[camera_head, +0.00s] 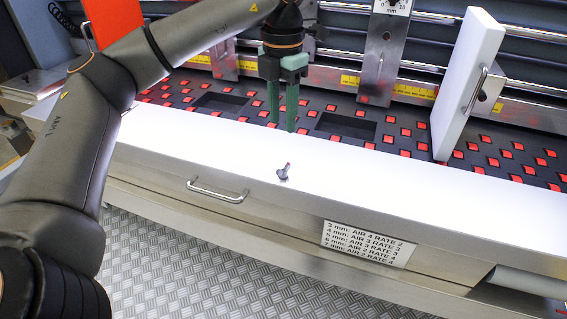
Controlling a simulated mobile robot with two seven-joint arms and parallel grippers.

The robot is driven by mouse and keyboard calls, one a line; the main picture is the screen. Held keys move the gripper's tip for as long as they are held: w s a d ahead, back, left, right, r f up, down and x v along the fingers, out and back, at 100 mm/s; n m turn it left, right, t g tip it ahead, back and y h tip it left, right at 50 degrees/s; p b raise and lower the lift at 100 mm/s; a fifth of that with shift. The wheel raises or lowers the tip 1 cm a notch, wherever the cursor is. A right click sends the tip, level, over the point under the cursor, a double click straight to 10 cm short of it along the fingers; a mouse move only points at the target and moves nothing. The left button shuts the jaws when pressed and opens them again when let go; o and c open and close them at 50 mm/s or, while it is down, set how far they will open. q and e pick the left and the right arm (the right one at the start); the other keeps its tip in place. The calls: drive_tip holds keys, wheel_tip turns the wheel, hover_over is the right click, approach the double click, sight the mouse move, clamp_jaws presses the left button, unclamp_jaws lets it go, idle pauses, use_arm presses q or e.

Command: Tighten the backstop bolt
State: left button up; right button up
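Metal backstop plates hang from the rail behind, one with a dial in the middle (383,62) and one further left (224,62). No bolt on them can be made out clearly. My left gripper (283,126) points down, its green fingers a little apart with nothing seen between them. It is above and behind the small piece, apart from it. My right gripper is out of view.
The white ledge (400,190) is otherwise clear. Behind it lies a black bed with red squares (405,132) and dark recesses. A white upright panel with a handle (465,75) stands at the right. A drawer handle (216,190) and a settings label (366,243) are in front.

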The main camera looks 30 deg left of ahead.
sight(283, 168)
use_arm(q)
wheel_tip(283, 168, down, 12)
drive_tip(key=shift+d+f, duration=0.1)
idle(0.5)
clamp_jaws()
idle(0.4)
